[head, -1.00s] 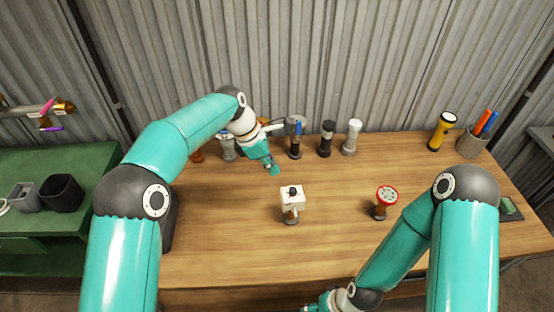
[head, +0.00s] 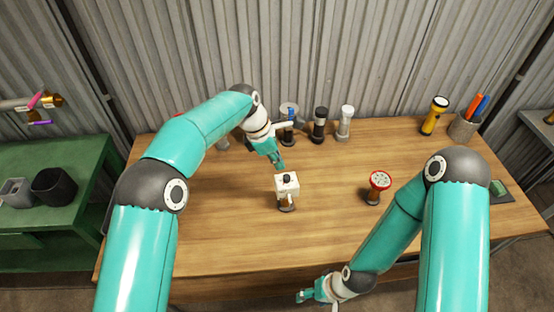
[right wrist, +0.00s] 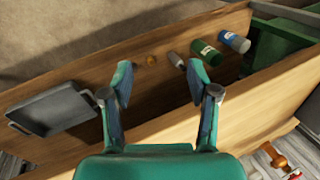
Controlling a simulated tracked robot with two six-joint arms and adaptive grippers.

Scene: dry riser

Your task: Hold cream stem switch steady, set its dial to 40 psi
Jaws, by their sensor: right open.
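The cream stem switch (head: 293,188) stands upright on the wooden workbench, a pale box with a black knob on top, on a short stem with a round base. Its dial markings are too small to read. My left gripper (head: 279,163) is just behind the switch, pointing down toward it, with a small gap showing; its finger opening is too small to judge. My right gripper (head: 303,297) is low in front of the bench, away from the switch. In the right wrist view its fingers (right wrist: 160,78) are spread and empty.
A red-rimmed round-headed piece (head: 380,181) stands to the right of the switch. Several stemmed pieces, a yellow flashlight (head: 434,116) and a pen cup (head: 463,128) line the back. In the right wrist view, a grey tray (right wrist: 58,107) and bottles lie on a lower shelf.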

